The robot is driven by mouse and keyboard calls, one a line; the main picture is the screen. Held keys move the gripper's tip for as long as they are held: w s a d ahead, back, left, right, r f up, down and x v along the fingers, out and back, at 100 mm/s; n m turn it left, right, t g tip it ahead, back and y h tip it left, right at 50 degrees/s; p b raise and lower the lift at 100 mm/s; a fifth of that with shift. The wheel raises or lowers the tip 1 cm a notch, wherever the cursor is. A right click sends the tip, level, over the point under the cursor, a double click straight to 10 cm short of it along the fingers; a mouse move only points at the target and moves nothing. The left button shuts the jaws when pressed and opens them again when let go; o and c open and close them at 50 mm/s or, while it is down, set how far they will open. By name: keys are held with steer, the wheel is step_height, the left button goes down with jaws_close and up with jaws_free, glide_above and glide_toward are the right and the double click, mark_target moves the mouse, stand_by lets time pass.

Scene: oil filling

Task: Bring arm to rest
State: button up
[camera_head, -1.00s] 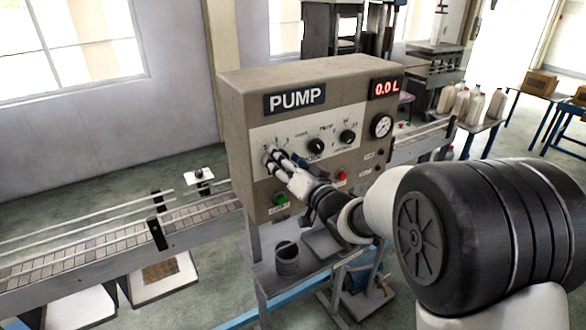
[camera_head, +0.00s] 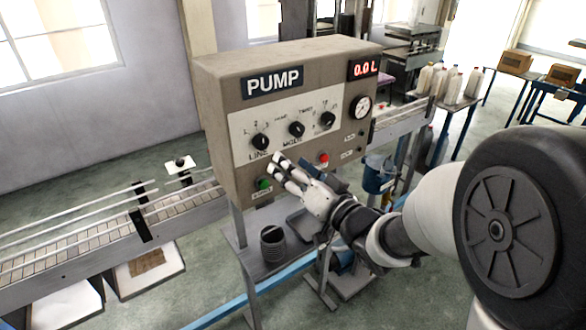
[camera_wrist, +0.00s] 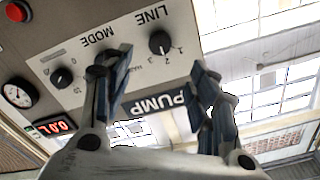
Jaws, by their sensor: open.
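My gripper (camera_head: 286,172) is open and empty in front of the lower part of the pump panel (camera_head: 225,107). Its two fingers also show apart in the wrist view (camera_wrist: 160,75), where the panel appears upside down. In the head view the line knob (camera_head: 260,142), the mode knob (camera_head: 296,129) and the right-hand knob (camera_head: 327,119) are uncovered above my fingers. The green button (camera_head: 264,184) is just left of the fingertips, and the red button (camera_head: 323,158) is to the right. I cannot tell the exact gap between fingers and panel.
A dark ribbed container (camera_head: 273,244) stands on the shelf below the panel. A conveyor (camera_head: 80,245) runs left of the pump. A blue bucket (camera_head: 379,175) is behind my arm at right. White jugs (camera_head: 450,82) stand on a table farther back. The display (camera_head: 364,68) reads 0.0 L.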

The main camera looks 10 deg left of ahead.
steer(key=s+d+f+m+h+b, duration=0.25)
steer(key=d+h, duration=0.35)
steer(key=d, duration=0.5)
steer(key=s+d+f+m+h+b, duration=0.15)
steer(key=d+f+h+b, duration=0.35)
steer(key=d, duration=0.6)
steer(key=s+d+f+g+h+b, duration=0.1)
steer(key=s+d+f+g, duration=0.1)
steer(key=s, duration=0.6)
steer(key=s+d+f+g+b, duration=0.1)
steer(key=s+d+f+g, duration=0.1)
steer(key=s, duration=0.6)
steer(key=s+d+f+g+h+b, duration=0.1)
steer(key=s+d+f+g+b, duration=0.1)
steer(key=s, duration=0.6)
steer(key=shift+s+d+f+n+g+h, duration=0.15)
steer(key=shift+s+f+n+g+h, duration=0.2)
steer(key=shift+f+g, duration=0.4)
steer(key=shift+f, duration=0.1)
steer(key=shift+c, duration=0.5)
